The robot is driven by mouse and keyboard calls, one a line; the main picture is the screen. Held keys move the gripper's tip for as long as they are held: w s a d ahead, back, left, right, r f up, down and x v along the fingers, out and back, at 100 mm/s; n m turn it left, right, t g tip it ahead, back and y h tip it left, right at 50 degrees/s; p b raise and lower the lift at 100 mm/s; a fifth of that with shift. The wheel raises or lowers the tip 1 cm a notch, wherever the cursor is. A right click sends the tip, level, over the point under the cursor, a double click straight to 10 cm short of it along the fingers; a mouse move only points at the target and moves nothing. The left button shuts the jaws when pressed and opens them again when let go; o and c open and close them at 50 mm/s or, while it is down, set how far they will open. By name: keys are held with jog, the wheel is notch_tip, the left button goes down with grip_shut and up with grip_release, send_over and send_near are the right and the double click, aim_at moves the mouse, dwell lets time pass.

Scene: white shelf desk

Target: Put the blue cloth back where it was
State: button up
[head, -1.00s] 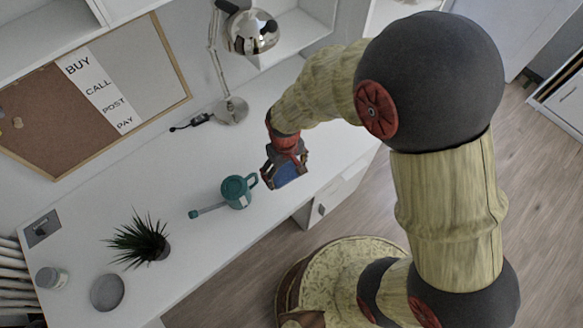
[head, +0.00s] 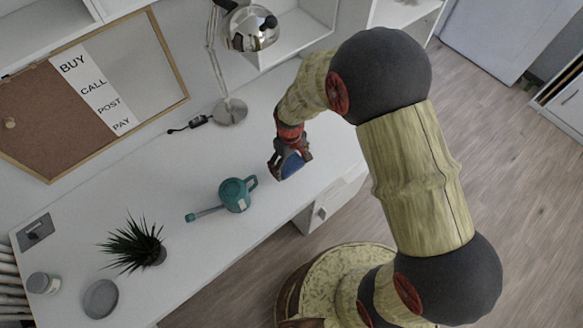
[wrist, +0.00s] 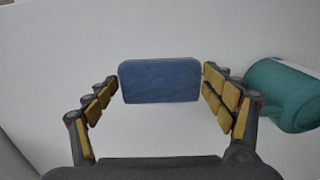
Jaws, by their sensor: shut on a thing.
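The blue cloth (head: 292,166) is a small, flat, folded rectangle. My gripper (head: 288,161) is shut on it, over the desk's front part to the right of the teal watering can. In the wrist view the cloth (wrist: 160,81) spans the space between the two fingers of my gripper (wrist: 161,84). I cannot tell whether its underside touches the desk. My fingers hide part of it in the head view.
The teal watering can (head: 235,196) stands close by, and shows at the right of the wrist view (wrist: 284,95). A plant (head: 134,246), grey dish (head: 101,298) and jar (head: 42,283) are farther left. A lamp (head: 230,111) stands behind. White desk surface (head: 190,165) is clear between.

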aim_at(292, 166)
jog(key=shift+w+d+f, duration=0.25)
jog(key=shift+w+f, duration=0.4)
jog(key=shift+f, duration=0.15)
jog(key=shift+w+d+f+b, duration=0.15)
jog(key=shift+f+b, duration=0.45)
jog(key=shift+f, duration=1.15)
jog(key=shift+f, duration=0.15)
jog(key=o, duration=1.1)
jog(key=shift+o, duration=0.7)
